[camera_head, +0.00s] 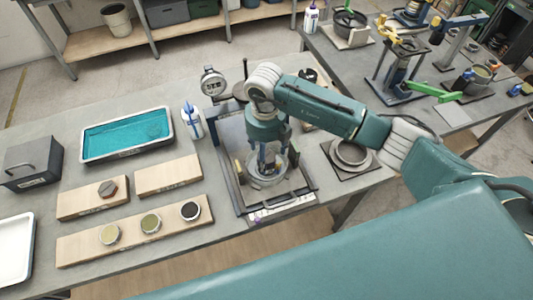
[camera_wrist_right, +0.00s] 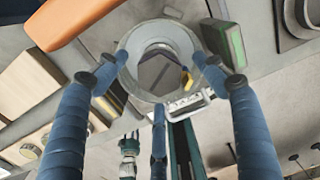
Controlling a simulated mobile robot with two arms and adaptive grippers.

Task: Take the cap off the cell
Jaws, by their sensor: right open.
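The cell (camera_head: 266,181) is a clear, round, pale-rimmed vessel on the frame's base in the middle of the head view. My right gripper (camera_head: 268,160) points down over it. In the right wrist view, the blue fingers of the gripper (camera_wrist_right: 160,72) are spread around a grey ring-shaped rim (camera_wrist_right: 133,65), apparently the cell's top. A grey faceted surface shows inside the ring. I cannot tell the cap apart from the cell's rim. The fingertips look close beside the ring, but I cannot tell whether they touch it. My left gripper is in neither view.
The lever frame's base plate (camera_head: 303,184) surrounds the cell, with a round dial (camera_head: 213,82) behind it. A white bottle (camera_head: 192,121) and a teal-filled tray (camera_head: 127,135) stand left. Wooden boards (camera_head: 168,174) lie front left. A round dish (camera_head: 351,153) sits right.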

